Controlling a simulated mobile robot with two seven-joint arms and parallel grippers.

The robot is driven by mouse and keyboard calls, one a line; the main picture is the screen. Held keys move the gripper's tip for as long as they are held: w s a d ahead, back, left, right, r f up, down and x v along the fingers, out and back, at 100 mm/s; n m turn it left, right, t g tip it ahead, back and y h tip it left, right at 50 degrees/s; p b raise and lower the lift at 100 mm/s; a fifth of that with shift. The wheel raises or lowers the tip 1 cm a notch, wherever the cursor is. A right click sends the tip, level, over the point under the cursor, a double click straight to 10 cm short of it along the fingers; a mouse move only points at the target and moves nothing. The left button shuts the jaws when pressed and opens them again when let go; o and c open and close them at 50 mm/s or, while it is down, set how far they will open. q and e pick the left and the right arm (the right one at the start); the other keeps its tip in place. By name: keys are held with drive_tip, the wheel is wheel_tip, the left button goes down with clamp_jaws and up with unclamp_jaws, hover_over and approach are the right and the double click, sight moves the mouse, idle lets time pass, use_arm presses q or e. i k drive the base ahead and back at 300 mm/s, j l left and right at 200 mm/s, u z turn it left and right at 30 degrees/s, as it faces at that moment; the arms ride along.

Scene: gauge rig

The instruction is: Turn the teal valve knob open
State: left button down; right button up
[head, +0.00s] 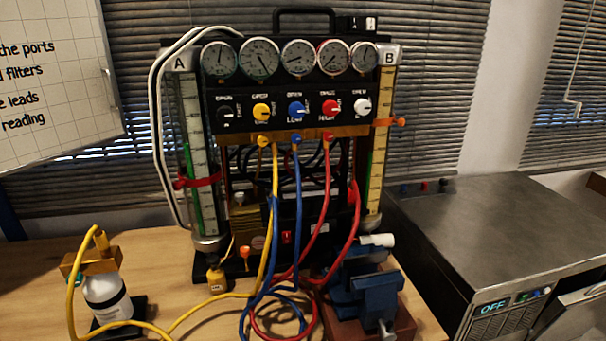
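A small teal knob (74,281) shows at the left side of the brass block (90,262) on top of a white bottle (106,297). It is partly hidden by the yellow hose, and its turn position is too small to tell. The bottle stands on a black base (136,306) at the left of the wooden table. A yellow hose (72,310) runs from a fitting on top of the brass block. Neither of my grippers is in the head view.
A gauge rig (290,85) with several dials and coloured knobs stands mid-table. Yellow, blue and red hoses (328,220) hang from it onto the table. A blue vise (368,290) is at front right, beside a metal machine (500,235). A whiteboard (50,75) hangs upper left.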

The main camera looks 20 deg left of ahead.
sight(80, 278)
drive_tip(key=u, duration=1.9)
